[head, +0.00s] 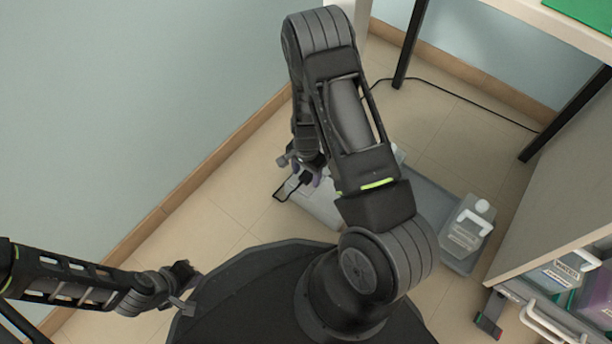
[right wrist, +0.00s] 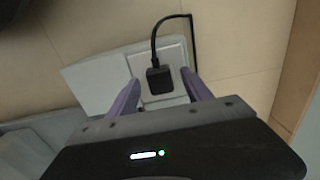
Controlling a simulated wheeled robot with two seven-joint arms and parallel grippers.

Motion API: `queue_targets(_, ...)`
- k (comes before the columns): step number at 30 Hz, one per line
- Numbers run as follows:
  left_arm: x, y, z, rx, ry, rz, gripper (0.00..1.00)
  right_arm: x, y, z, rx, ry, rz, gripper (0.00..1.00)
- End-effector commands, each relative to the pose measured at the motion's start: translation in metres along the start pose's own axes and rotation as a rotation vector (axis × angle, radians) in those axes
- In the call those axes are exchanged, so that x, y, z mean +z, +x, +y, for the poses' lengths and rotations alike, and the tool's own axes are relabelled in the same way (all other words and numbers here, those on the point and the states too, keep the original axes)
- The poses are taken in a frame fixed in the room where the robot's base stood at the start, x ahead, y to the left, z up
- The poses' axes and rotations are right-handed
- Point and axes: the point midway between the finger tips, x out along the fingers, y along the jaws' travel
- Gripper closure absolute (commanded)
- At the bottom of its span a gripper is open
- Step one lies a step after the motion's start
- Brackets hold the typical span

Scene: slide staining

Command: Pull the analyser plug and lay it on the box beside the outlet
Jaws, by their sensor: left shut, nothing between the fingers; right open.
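The black plug (right wrist: 160,79) with its black cable is between the two purple fingers of my right gripper (right wrist: 160,93) in the right wrist view. The fingers are open, one on each side of it. Behind the plug is a pale square plate (right wrist: 177,54), at a light grey box (right wrist: 95,80). I cannot tell whether the plug sits in an outlet or only rests there. In the head view my right gripper (head: 308,178) is low over the box (head: 322,208), with the plug mostly hidden. My left gripper (head: 184,291) is shut and empty at the lower left.
A grey tray (head: 432,188) with a capped, handled container (head: 467,228) stands on the floor right of my right arm. A cabinet with bottles (head: 560,272) is at the right. A cable (head: 455,92) crosses the floor near the table legs. Floor at the left is clear.

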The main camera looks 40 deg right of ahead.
Motion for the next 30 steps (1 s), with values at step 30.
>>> queue_targets(30, 0.0, -0.0009, 0.0003, 0.0, 0.0, 0.0, 1.0, -0.0001, 0.0001, -0.0001, 0.0, 0.0, 0.0, 0.68)
